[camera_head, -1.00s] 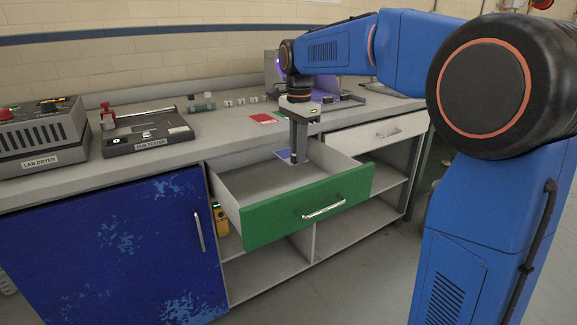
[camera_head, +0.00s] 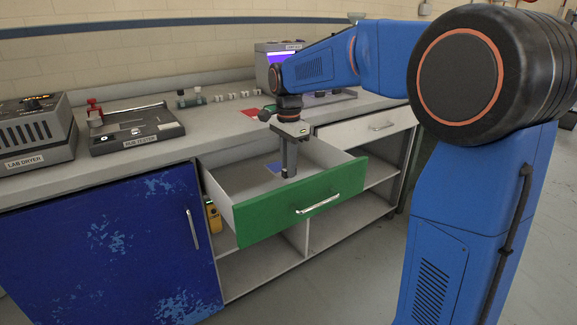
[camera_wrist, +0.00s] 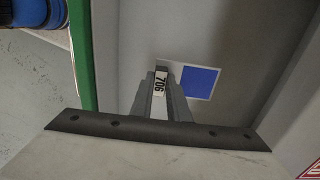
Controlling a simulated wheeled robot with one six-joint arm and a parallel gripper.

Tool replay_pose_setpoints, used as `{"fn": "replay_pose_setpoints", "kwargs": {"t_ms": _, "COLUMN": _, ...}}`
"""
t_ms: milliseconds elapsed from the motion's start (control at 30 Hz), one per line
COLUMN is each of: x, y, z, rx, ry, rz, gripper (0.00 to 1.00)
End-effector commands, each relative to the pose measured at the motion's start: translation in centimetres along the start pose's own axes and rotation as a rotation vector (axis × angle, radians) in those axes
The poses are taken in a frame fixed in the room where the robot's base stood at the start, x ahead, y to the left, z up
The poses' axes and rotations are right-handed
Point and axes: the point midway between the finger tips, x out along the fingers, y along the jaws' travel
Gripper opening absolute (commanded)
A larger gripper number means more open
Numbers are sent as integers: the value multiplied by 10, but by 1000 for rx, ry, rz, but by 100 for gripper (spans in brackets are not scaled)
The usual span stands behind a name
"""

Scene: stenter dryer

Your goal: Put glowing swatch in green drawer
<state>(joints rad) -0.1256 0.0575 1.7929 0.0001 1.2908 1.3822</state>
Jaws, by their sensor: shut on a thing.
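A blue swatch (camera_head: 274,167) with a white border is inside the open green drawer (camera_head: 300,206). In the wrist view its blue square (camera_wrist: 203,82) lies beside my fingers, and a white tag marked 706 (camera_wrist: 160,84) sits between the fingertips. My gripper (camera_head: 289,175) points down into the drawer and is shut on the swatch by its tag end. The swatch is close to the drawer floor; I cannot tell whether it touches. No clear glow shows on it.
A red swatch (camera_head: 250,112) lies on the counter behind the drawer. The rub tester (camera_head: 137,128) and lab dryer (camera_head: 35,128) stand at left. A white drawer front (camera_head: 375,126) is at right, and a blue cabinet door (camera_head: 110,245) at left. The drawer is otherwise clear.

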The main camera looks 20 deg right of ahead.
Motion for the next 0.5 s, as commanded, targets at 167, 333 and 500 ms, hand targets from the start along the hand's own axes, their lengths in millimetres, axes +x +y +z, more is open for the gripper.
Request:
{"fn": "replay_pose_setpoints", "kwargs": {"t_ms": 167, "x": 1, "y": 0, "z": 2, "rx": 0, "ry": 1, "rz": 0, "gripper": 0}}
{"fn": "replay_pose_setpoints", "kwargs": {"t_ms": 333, "x": 12, "y": 0, "z": 2, "rx": 0, "ry": 0, "rz": 2, "gripper": 0}}
{"fn": "replay_pose_setpoints", "kwargs": {"t_ms": 500, "x": 26, "y": 0, "z": 2, "rx": 0, "ry": 1, "rz": 1, "gripper": 0}}
